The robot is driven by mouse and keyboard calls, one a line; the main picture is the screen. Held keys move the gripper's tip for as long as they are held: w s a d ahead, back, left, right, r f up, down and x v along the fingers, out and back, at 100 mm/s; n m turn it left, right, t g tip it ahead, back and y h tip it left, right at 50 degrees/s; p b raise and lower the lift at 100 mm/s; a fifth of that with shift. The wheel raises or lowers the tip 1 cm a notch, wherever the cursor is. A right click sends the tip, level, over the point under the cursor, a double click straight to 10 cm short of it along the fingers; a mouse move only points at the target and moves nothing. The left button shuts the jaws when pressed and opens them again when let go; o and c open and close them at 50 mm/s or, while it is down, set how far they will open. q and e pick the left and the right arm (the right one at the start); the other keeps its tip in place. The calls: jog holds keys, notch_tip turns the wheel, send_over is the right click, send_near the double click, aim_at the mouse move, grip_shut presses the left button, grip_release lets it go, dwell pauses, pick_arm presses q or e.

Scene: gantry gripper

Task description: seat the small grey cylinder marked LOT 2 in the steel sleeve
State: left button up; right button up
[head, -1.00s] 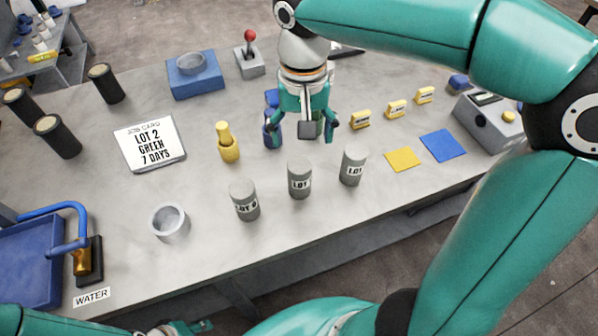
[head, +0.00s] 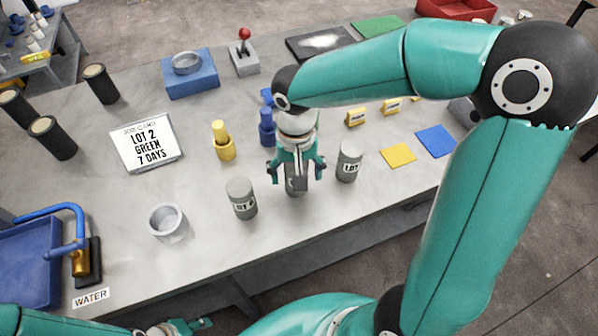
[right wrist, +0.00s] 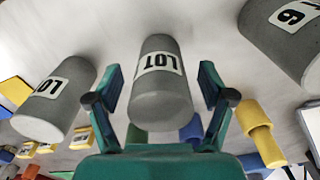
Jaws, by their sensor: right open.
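Three grey cylinders with LOT labels stand on the bench: a left one (head: 241,199), a middle one (head: 291,189) and a right one (head: 348,162). My right gripper (head: 297,172) is over the middle one and partly hides it. In the right wrist view my open right gripper (right wrist: 160,82) has its fingers apart on either side of the middle cylinder (right wrist: 160,103), with gaps. Its label reads LOT; I cannot read its number. An empty, open-topped grey sleeve (head: 168,223) stands at left front. My left gripper (head: 189,326) shows partly at the bottom edge, its jaws unclear.
A job card (head: 146,143) reads LOT 2, GREEN, 7 DAYS. A yellow piece (head: 223,142) and a blue piece (head: 267,128) stand behind the cylinders. A blue basin with a tap (head: 50,215) is at the left. The bench between sleeve and left cylinder is clear.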

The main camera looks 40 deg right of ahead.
jog(key=c, duration=1.5)
grip_shut()
jog(key=shift+r, duration=0.25)
